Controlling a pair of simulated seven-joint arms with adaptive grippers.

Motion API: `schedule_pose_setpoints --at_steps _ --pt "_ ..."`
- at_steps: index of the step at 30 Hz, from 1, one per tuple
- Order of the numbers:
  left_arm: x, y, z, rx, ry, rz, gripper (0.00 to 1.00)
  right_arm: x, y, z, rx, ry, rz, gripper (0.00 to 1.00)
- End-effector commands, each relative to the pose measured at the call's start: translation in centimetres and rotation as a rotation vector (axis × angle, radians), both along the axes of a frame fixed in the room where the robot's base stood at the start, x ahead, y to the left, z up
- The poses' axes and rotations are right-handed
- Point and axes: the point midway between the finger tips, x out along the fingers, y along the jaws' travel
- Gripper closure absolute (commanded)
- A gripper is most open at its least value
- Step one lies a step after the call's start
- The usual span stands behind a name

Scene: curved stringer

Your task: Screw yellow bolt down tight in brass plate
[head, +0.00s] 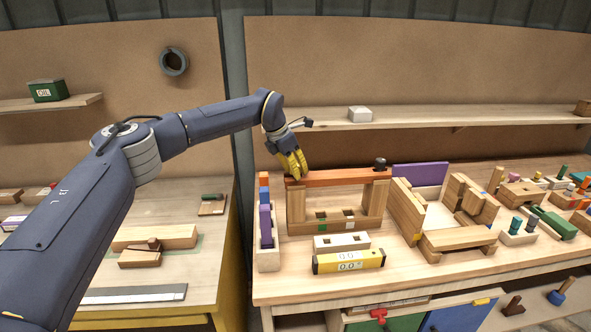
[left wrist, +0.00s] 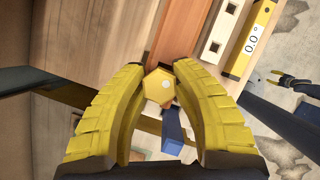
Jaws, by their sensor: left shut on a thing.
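The yellow bolt (left wrist: 158,86) has a hexagonal head and sits between the fingers of my left gripper (left wrist: 159,82) in the left wrist view. My left gripper is shut on it. In the head view this gripper (head: 294,172) points down at the left end of an orange-red beam (head: 335,177), and its fingers hide the bolt. The beam also shows in the left wrist view (left wrist: 185,40). I cannot make out the brass plate, and the bolt's shank is hidden. A small yellow and black shape (left wrist: 290,79) at the right of the wrist view may be my right gripper.
The beam rests on a wooden frame (head: 297,205), with a dark knob (head: 380,163) at its right end. A narrow tray (head: 267,257) of coloured blocks stands close left. A yellow level (head: 348,262) lies in front. Wooden blocks crowd the right; the front edge is clear.

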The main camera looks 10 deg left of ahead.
Motion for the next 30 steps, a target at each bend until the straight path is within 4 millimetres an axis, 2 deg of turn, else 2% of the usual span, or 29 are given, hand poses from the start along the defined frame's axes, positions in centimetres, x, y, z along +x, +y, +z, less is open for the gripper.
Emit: schedule_pose_setpoints --at_steps 6,19,30 --pt "-0.12 0.03 -0.52 0.003 0.007 -0.081 1.00 0.02 -0.02 0.00 0.000 0.000 0.000 0.56" --pt "-0.11 0.08 -0.62 0.005 0.008 -0.116 1.00 0.01 -0.02 0.00 0.000 0.000 0.000 0.56" --pt "-0.12 0.03 -0.80 0.005 0.010 -0.374 1.00 0.01 -0.02 0.00 0.000 0.000 0.000 0.56"
